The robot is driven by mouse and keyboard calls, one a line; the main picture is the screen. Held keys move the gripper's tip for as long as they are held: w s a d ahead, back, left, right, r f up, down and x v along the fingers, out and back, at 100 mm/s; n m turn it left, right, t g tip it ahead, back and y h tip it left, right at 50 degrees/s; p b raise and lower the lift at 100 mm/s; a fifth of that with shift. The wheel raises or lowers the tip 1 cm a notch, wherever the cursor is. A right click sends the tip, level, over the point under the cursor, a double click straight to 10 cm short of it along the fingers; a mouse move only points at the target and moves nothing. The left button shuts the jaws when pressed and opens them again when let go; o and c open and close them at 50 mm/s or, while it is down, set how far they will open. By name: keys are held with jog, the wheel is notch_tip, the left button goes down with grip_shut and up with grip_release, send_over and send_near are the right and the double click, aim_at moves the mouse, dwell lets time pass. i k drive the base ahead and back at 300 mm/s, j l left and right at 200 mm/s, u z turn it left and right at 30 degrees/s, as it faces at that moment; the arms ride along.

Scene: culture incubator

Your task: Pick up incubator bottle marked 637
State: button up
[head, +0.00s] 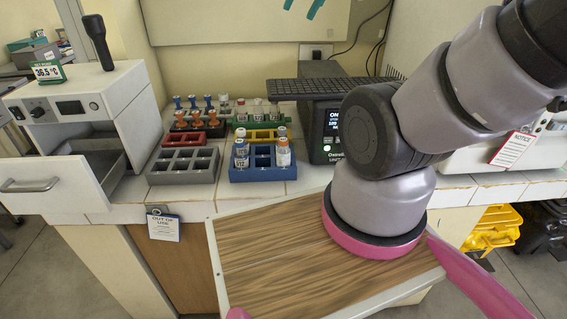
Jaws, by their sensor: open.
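Small bottles stand in a blue rack (262,174) on the counter, near the middle left. A white-capped bottle with orange on it (283,157) is in its right side, and labelled bottles (241,157) are in its left side. Their label numbers are too small to read, so I cannot tell which is marked 637.
A white incubator (85,95) with an open drawer (50,186) stands left. Grey (183,178) and red (190,137) racks sit beside the blue rack; vials stand behind. A black device (322,125) is right of them. A wood-topped surface (270,255) lies in front.

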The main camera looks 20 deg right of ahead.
aim_at(282, 154)
jog(key=j, duration=0.6)
jog(key=j+z, duration=1)
jog(key=z, duration=1.2)
jog(key=i, duration=0.05)
